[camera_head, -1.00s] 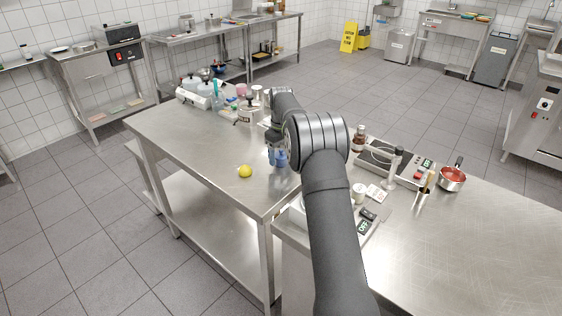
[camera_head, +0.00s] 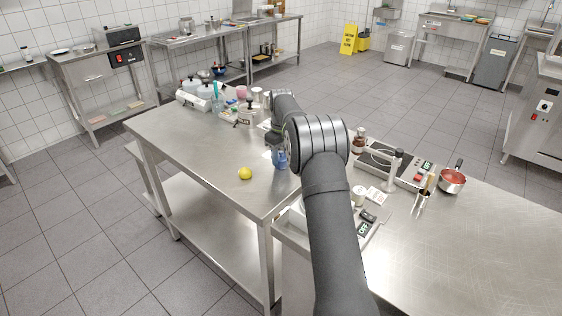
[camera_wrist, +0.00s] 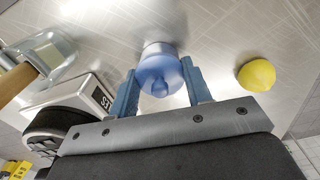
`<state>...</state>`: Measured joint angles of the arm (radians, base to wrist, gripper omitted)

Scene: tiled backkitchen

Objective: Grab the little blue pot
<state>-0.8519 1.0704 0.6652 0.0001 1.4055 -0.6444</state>
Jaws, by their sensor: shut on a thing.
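The little blue pot (camera_wrist: 158,62) shows in the wrist view, with a rounded blue lid and a knob facing the camera. My gripper (camera_wrist: 161,84) has one blue finger on each side of it and is shut on it. In the head view, my gripper (camera_head: 280,159) is low over the table, near its right edge. There the blue pot cannot be told apart from the blue fingers. I cannot tell whether the pot still touches the table.
A yellow lemon (camera_head: 245,173) lies to the left of my gripper, with a small gap. Bottles, jars and a white scale crowd the far end of the steel table (camera_head: 205,150). A hot plate (camera_head: 385,162) and a red-filled saucepan (camera_head: 452,180) stand on the right counter.

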